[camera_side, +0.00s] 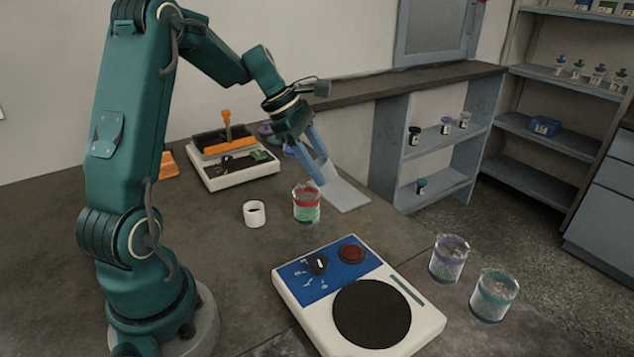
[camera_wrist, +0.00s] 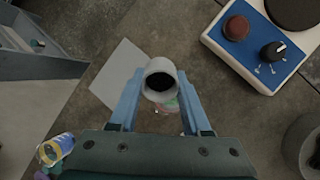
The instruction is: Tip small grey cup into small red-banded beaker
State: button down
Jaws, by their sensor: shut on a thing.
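My gripper (camera_side: 321,176) is shut on the small grey cup (camera_side: 322,164), above the table at the near edge of a pale mat. In the wrist view the grey cup (camera_wrist: 160,66) sits between both fingertips (camera_wrist: 161,92), its dark mouth showing; its contents cannot be made out. The small red-banded beaker (camera_side: 306,205) stands upright on the table, just left of and below the fingers in the side view, with green material inside. In the wrist view the beaker (camera_wrist: 171,105) is mostly hidden behind the cup and fingers.
A white cup (camera_side: 254,214) stands left of the beaker. A white device with a blue panel (camera_side: 322,268) is in front. Purple-banded (camera_side: 449,260) and teal-banded (camera_side: 494,297) beakers stand at right. A pale mat (camera_side: 345,195) lies under the gripper; a boxy device (camera_side: 232,170) stands behind.

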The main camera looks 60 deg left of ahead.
jog(key=shift+s+r+t+h, duration=0.1)
jog(key=shift+r+t+h, duration=0.1)
jog(key=shift+t+h, duration=0.75)
jog(key=shift+s+a+r+t+h, duration=0.15)
jog(key=shift+t+h, duration=0.45)
jog(key=shift+t, duration=0.4)
jog(key=shift+r+t+h, duration=0.1)
jog(key=shift+t+h, duration=0.45)
jog(key=shift+t, duration=0.4)
jog(key=shift+s+a+r+t+h, duration=0.1)
jog(key=shift+t+h, duration=0.45)
jog(key=shift+t, duration=0.3)
jog(key=shift+s+a+r+t+h, duration=0.1)
jog(key=shift+t+h, duration=0.45)
jog(key=shift+t, duration=0.3)
jog(key=shift+s+t+h, duration=0.1)
jog(key=shift+t+h, duration=0.3)
jog(key=shift+t, duration=0.1)
jog(key=shift+s+t+h, duration=0.1)
jog(key=shift+t+h, duration=0.3)
jog(key=shift+t, duration=0.1)
